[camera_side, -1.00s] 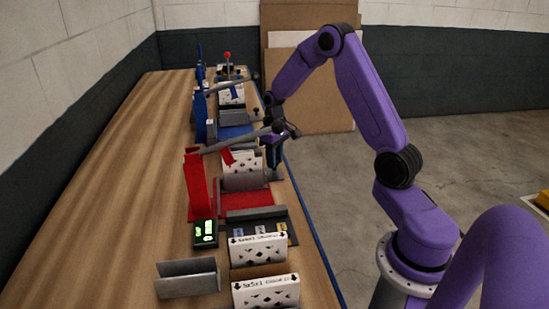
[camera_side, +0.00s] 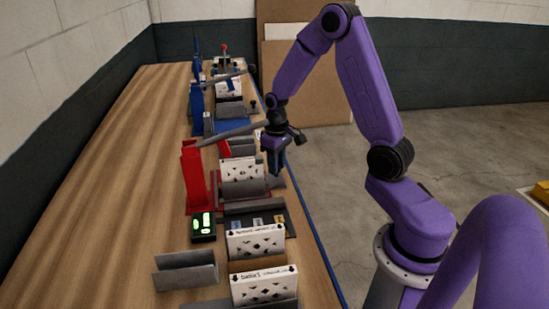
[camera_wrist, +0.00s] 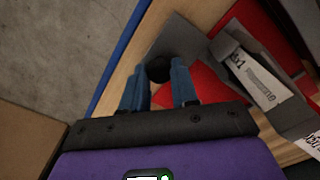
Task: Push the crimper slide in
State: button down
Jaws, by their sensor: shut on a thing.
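The red crimper's post (camera_side: 194,178) stands on the bench with its grey lever (camera_side: 232,132) slanting up to the right. Its slide carries a white boxed filter (camera_side: 240,168) in a grey holder (camera_side: 243,188); the filter also shows in the wrist view (camera_wrist: 256,82). My gripper (camera_side: 275,168) points down at the slide's right end, by the bench edge. In the wrist view its blue fingers (camera_wrist: 158,90) stand either side of a dark round knob (camera_wrist: 158,68) on the slide's grey plate (camera_wrist: 180,42). The gripper is shut on this knob; the contact itself is partly hidden.
A blue crimper (camera_side: 198,108) stands farther back. A small box with a green display (camera_side: 203,226) and white filter boxes (camera_side: 255,242) stand nearer the camera, beside a grey bracket (camera_side: 185,271). The bench's left side (camera_side: 110,190) is clear.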

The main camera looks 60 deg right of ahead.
jog(key=shift+s+a, duration=0.45)
jog(key=shift+a, duration=0.15)
jog(key=c, duration=0.9)
grip_release()
jog(key=shift+s+a, duration=0.1)
jog(key=shift+o, duration=0.2)
jog(key=w+d, duration=0.6)
jog(key=shift+w+d, duration=0.15)
jog(key=shift+d, duration=0.15)
notch_tip(320, 180, up, 30)
jog(key=shift+f, duration=0.25)
